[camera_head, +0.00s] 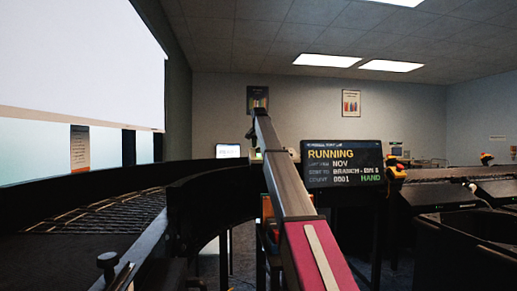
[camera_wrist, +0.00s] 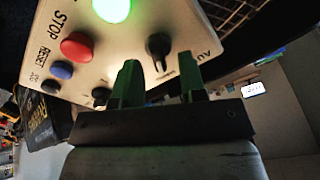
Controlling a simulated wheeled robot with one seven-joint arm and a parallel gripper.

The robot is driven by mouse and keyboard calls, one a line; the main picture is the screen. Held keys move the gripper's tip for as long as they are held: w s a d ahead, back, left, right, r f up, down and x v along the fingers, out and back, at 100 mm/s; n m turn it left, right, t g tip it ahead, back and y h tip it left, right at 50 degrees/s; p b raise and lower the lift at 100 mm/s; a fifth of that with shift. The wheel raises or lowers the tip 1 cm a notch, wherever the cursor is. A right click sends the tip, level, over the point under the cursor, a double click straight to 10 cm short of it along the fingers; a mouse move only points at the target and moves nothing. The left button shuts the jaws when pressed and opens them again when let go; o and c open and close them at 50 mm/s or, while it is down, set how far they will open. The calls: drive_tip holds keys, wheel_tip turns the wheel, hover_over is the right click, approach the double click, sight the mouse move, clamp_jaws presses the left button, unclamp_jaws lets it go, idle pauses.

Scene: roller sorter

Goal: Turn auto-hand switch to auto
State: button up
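The auto-hand switch (camera_wrist: 158,47) is a black knob on a light control panel (camera_wrist: 130,52) in the wrist view. Lettering starting "AU" shows to its right. My gripper (camera_wrist: 160,78) is open, with its two dark green fingers apart and nothing between them. The knob appears just beyond the fingertips, roughly in line with the gap; I cannot tell whether they touch. In the head view, the status display (camera_head: 342,165) reads "RUNNING" and shows "HAND" in green. The switch is not discernible there.
The panel also has a lit green button (camera_wrist: 112,8), a red STOP button (camera_wrist: 77,46), a blue RESET button (camera_wrist: 62,70) and a black knob (camera_wrist: 101,96) close to the left finger. A dark curved conveyor (camera_head: 205,190) lies left of my arm.

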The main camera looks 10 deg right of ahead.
drive_tip(key=shift+w+f, duration=0.2)
drive_tip(key=shift+f, duration=0.35)
drive_tip(key=c, duration=0.7)
drive_tip(key=shift+o, duration=0.2)
drive_tip(key=shift+n, duration=0.3)
drive_tip(key=n, duration=0.5)
drive_tip(key=shift+a+n+y, duration=0.15)
drive_tip(key=shift+n+y, duration=0.15)
drive_tip(key=n, duration=0.5)
drive_tip(key=shift+a+n+y, duration=0.15)
drive_tip(key=shift+n+y, duration=0.15)
drive_tip(key=o, duration=0.7)
drive_tip(key=shift+c, duration=0.2)
